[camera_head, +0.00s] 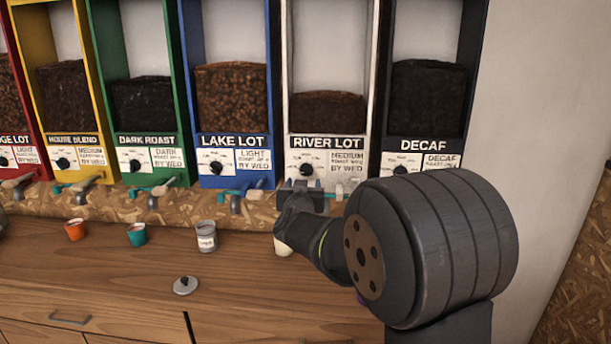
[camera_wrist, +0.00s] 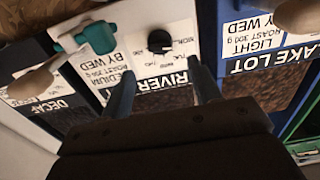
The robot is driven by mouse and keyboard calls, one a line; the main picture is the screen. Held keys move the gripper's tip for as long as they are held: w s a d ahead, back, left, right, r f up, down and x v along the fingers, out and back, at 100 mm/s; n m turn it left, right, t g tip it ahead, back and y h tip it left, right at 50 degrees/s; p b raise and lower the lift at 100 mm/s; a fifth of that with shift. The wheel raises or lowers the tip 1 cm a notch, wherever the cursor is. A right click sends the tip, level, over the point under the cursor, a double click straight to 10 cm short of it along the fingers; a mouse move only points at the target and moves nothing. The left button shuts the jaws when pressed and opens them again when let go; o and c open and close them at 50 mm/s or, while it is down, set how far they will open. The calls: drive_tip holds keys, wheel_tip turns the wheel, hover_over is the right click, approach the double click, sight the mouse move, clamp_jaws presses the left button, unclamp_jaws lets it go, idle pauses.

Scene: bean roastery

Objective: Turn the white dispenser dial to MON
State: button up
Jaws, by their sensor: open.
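The white dispenser (camera_head: 283,90) is labelled RIVER LOT and stands between the blue LAKE LOT and the dark DECAF dispensers. Its black dial (camera_head: 306,169) sits on a white plate under the name; day marks ring it. The dial (camera_wrist: 160,41) also shows in the wrist view, upside down, where MON seems to be at its right. Which mark its pointer faces is too small to tell. My gripper (camera_wrist: 163,82) is open and empty, its fingers spread either side of the dial's line, apart from the knob. In the head view my gripper (camera_head: 301,188) is just below the dial.
The white dispenser's card (camera_head: 347,162) reads MEDIUM, BY WED. A teal lever (camera_wrist: 72,38) and spout stick out beside the dial. Neighbouring dials include LAKE LOT's (camera_head: 216,168) and DECAF's (camera_head: 400,170). A grey jar (camera_head: 206,238), small cups and a lid (camera_head: 186,285) stand on the counter.

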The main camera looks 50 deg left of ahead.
sight(306, 173)
drive_tip(key=x, duration=0.7)
drive_tip(key=shift+w+a, duration=0.25)
drive_tip(key=shift+w, duration=0.05)
drive_tip(key=c, duration=1)
